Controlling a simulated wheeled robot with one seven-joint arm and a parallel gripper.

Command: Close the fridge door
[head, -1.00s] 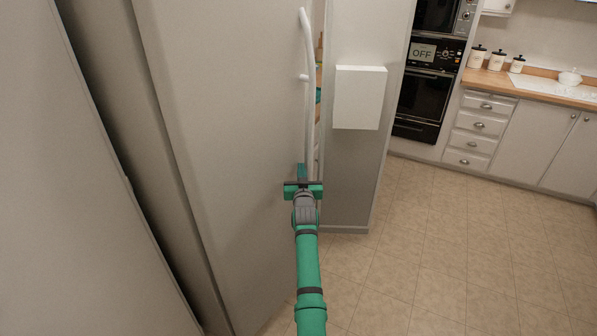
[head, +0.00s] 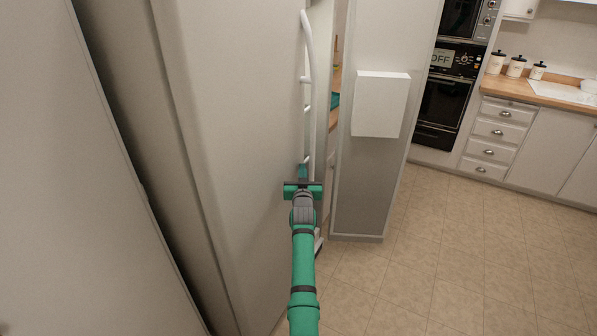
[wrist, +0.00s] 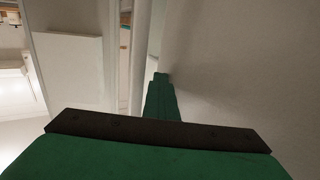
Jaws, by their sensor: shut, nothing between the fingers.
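The fridge door (head: 235,130) is a large off-white panel filling the left middle of the head view. Its long pale handle (head: 309,70) runs down its right edge. The door stands ajar, with a gap between its right edge and the grey side panel to the right. My green gripper (head: 303,173) is shut and empty, at the door's right edge by the lower part of the handle. In the wrist view the shut fingers (wrist: 160,82) point at the door face (wrist: 240,60), just right of the handle (wrist: 140,50). I cannot tell whether they touch it.
A grey side panel (head: 365,180) with a white box (head: 380,103) stands right of the gap. Wall ovens (head: 440,110) and drawers (head: 495,135) are further right. The tiled floor (head: 450,240) is clear. Another pale panel (head: 70,190) is close on the left.

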